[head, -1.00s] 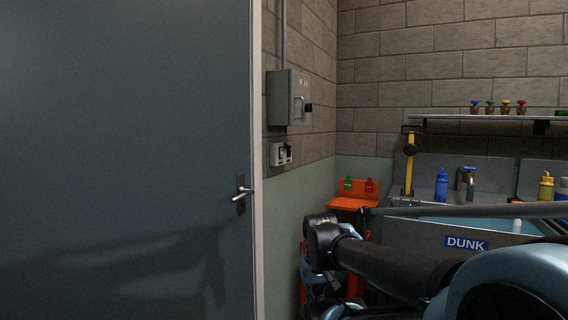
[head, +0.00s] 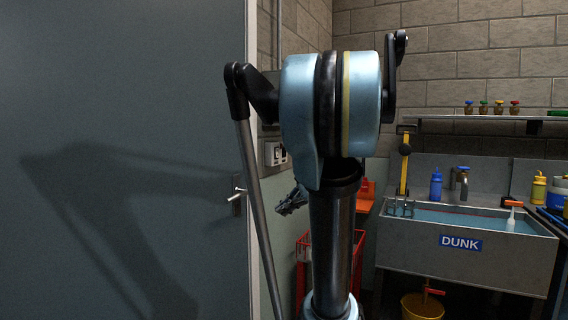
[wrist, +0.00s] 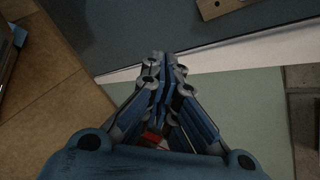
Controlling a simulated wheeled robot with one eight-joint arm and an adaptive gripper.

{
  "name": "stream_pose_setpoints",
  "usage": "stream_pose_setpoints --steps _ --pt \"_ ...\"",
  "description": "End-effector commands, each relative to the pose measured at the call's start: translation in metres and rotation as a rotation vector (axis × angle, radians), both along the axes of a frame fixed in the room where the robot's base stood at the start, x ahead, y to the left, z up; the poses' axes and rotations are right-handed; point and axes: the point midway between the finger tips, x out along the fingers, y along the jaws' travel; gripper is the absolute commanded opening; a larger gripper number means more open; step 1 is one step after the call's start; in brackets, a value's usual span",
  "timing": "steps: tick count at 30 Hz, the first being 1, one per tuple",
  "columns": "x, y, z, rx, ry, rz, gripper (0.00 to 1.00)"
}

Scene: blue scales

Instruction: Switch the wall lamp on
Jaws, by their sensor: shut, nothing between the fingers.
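No lamp shows in either view. A small pale switch box (head: 274,153) is on the wall just right of the door frame, partly beside my arm. The grey wall cabinet above it is mostly hidden behind my arm. My gripper (head: 281,211) is low in front of the green lower wall, below the switch box and right of the door handle. In the wrist view my gripper (wrist: 163,62) has its fingers together, with nothing held, over the pale door frame and green wall.
The grey door (head: 120,120) with its handle (head: 238,196) fills the left. A red crate stand (head: 345,255) is behind my arm. A sink (head: 465,240) marked DUNK, with bottles, and a yellow bucket (head: 422,305) are at the right.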

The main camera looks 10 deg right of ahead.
Motion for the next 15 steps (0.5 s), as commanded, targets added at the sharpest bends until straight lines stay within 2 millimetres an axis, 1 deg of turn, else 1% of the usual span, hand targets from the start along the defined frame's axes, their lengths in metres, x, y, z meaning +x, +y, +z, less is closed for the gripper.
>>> stream_pose_setpoints --steps 1,3,5,6,9,12,15 --pt "0.019 -0.011 0.016 0.072 0.023 -0.060 0.00" --pt "0.043 -0.024 0.038 0.185 0.060 -0.140 0.00" --pt "0.064 -0.038 0.057 0.284 0.092 -0.203 0.00" --pt "0.076 -0.049 0.069 0.350 0.113 -0.242 0.00" --pt "0.104 -0.077 0.097 0.506 0.161 -0.323 0.00" --pt "0.125 -0.103 0.121 0.641 0.205 -0.379 0.00" --pt "0.139 -0.126 0.137 0.740 0.236 -0.415 0.00"
